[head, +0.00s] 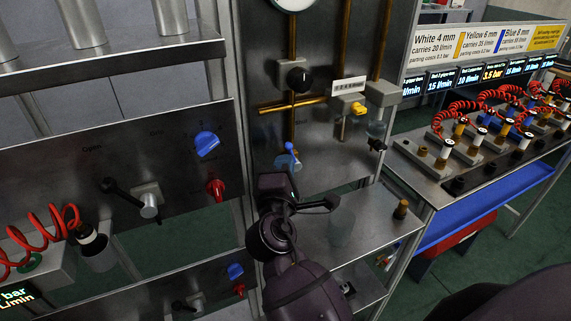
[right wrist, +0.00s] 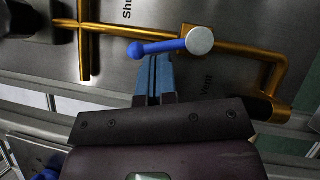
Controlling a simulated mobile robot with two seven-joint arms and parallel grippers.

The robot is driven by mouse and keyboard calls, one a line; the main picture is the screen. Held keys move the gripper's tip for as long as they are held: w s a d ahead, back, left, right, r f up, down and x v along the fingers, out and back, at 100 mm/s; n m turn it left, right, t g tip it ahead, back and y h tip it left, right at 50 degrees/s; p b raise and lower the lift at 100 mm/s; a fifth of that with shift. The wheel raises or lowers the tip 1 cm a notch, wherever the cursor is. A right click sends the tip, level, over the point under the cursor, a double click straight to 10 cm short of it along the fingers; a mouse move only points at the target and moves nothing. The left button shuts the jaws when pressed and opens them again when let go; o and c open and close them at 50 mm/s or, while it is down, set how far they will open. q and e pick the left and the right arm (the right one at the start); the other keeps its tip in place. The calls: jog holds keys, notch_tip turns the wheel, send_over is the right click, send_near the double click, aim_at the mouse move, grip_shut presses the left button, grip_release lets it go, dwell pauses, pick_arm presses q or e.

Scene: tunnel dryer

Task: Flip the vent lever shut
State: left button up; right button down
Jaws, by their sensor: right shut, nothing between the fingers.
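The vent lever (right wrist: 158,47) is a blue handle with a ball end. In the right wrist view it runs from a round pale hub on a brass pipe leftward to its ball, near the printed word "Vent". In the head view the vent lever (head: 289,149) shows small on the steel panel, just above my right gripper (head: 282,176). My right gripper (right wrist: 154,62) is shut and empty, its blue fingertips just below the lever's handle in the wrist view. Whether they touch it I cannot tell. My left gripper is not in view.
Brass pipes (head: 291,110) with a black knob (head: 299,79) and a yellow valve handle (head: 358,108) are near the lever. A steel shelf (head: 370,222) juts out below. At left a panel (head: 60,165) carries blue and red knobs and a black lever.

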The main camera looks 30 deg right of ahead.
jog(key=shift+w+d, duration=0.1)
jog(key=shift+r, duration=0.15)
dwell(0.3)
jog(key=shift+d+r+p, duration=0.5)
jog(key=shift+d+p, duration=0.1)
jog(key=shift+p, duration=0.1)
jog(key=shift+a+f, duration=0.1)
